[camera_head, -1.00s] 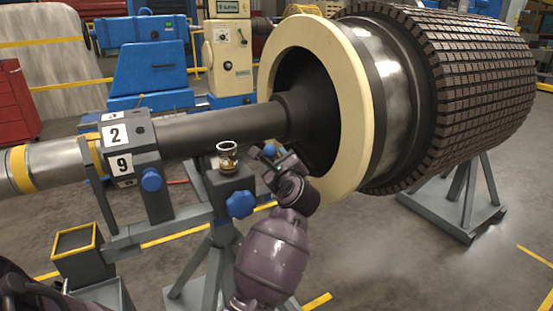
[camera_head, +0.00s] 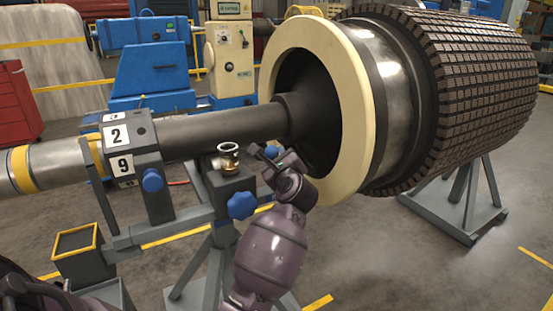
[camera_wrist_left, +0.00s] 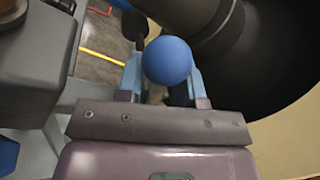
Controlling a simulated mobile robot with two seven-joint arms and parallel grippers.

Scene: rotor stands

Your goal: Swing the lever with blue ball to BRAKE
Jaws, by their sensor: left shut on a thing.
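The blue ball (camera_wrist_left: 167,60) of the lever sits between the two fingers of my left gripper (camera_wrist_left: 163,82) in the left wrist view. The gripper is shut on it. In the head view only a small bit of the blue ball (camera_head: 271,152) shows at my left gripper (camera_head: 266,156), just right of the stand's top and in front of the cream ring. The lever's rod is mostly hidden by the gripper. A dark rod with a rounded end (camera_wrist_left: 135,25) shows beyond the ball. No BRAKE marking is readable. My right gripper is not in view.
A brass and glass cup (camera_head: 228,157) stands on the stand block, left of my gripper. Blue knobs (camera_head: 241,205) and (camera_head: 152,180) stick out nearby. The shaft (camera_head: 220,130) and cream ring (camera_head: 345,110) lie close behind. Open floor is at the lower right.

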